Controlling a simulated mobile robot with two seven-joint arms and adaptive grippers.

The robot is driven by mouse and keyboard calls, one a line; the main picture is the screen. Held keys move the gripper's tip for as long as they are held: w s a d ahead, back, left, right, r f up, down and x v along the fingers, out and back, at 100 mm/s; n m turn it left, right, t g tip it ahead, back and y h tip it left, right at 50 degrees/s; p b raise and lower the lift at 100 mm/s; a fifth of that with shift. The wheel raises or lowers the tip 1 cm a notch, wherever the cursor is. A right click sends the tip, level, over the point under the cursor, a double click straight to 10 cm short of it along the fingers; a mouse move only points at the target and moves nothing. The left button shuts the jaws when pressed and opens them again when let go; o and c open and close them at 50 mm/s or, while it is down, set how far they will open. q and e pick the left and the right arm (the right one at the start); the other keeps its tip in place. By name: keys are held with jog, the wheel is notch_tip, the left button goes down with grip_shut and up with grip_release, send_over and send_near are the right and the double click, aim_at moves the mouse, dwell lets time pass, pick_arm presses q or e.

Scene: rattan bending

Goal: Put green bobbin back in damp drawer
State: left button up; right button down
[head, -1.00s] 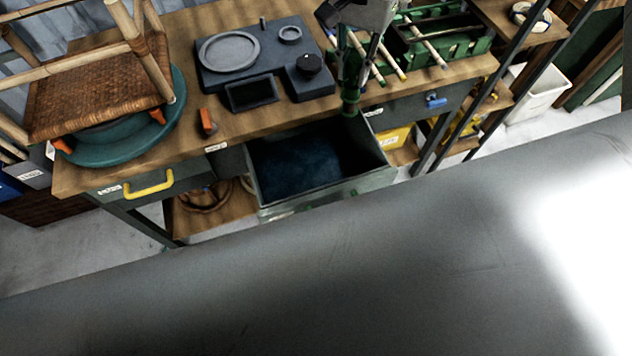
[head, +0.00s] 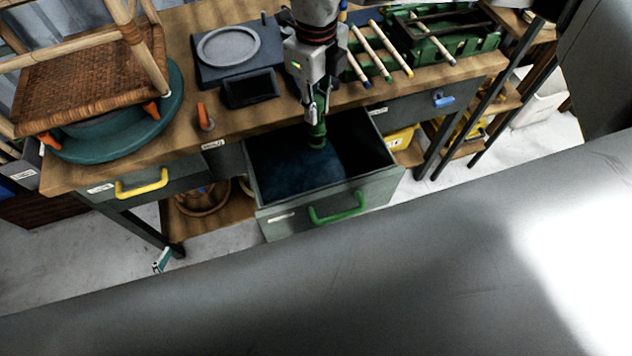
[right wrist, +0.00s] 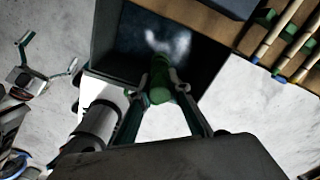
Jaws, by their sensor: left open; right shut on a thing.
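The green bobbin (head: 317,141) hangs upright below my right gripper (head: 314,112), which is shut on it. It is over the open drawer with the green handle (head: 337,208), near the drawer's back part. The drawer's inside is dark with a bluish floor; I take it for the damp drawer, as its label is too small to read. In the right wrist view the bobbin (right wrist: 159,82) is between the fingers, with the drawer floor (right wrist: 140,45) beyond. My left gripper (head: 161,260) shows low at the left, apart from the drawer; it is open and empty in the right wrist view (right wrist: 47,72).
A woven chair seat (head: 90,85) stands on a teal turntable (head: 120,130) at the left of the bench. A grey fixture plate (head: 228,45) and a green rack with rods (head: 450,45) stand further back. The yellow-handled drawer (head: 142,183) is shut.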

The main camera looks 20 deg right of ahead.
aim_at(316, 128)
jog(key=shift+f, duration=0.35)
notch_tip(316, 128, down, 19)
jog(key=shift+f, duration=0.2)
jog(key=shift+f, duration=0.2)
jog(key=c, duration=1.9)
grip_release()
notch_tip(316, 128, up, 12)
jog(key=shift+r, duration=0.2)
